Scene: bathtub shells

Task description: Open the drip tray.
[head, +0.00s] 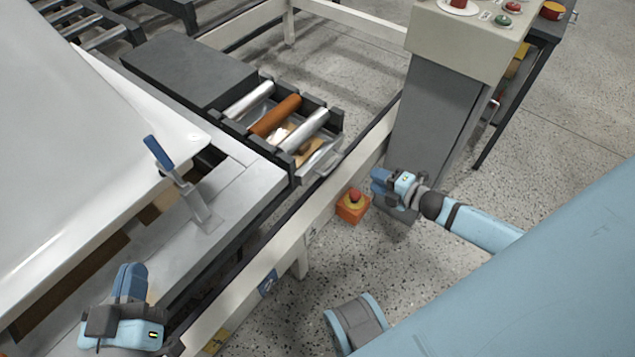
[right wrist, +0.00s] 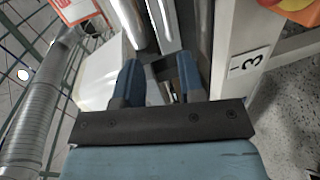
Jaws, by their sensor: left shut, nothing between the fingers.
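The drip tray appears to be the shallow metal tray under the rollers, with a pale front panel and handle (head: 320,160) at the near end of the roller section. Brownish patches show between the rollers, and the rollers hide most of its inside. I cannot tell how far it is pulled out. My right gripper (head: 381,179) is to the right of the handle, apart from it. In the right wrist view its two blue fingers (right wrist: 160,68) stand apart with nothing clearly between them. My left gripper (head: 130,278) is shut and empty at the lower left, beside the bench.
Silver and orange-brown rollers (head: 275,115) lie in a dark frame. A blue-handled lever clamp (head: 159,153) stands by the white shell (head: 75,130). A pale rail runs in front.

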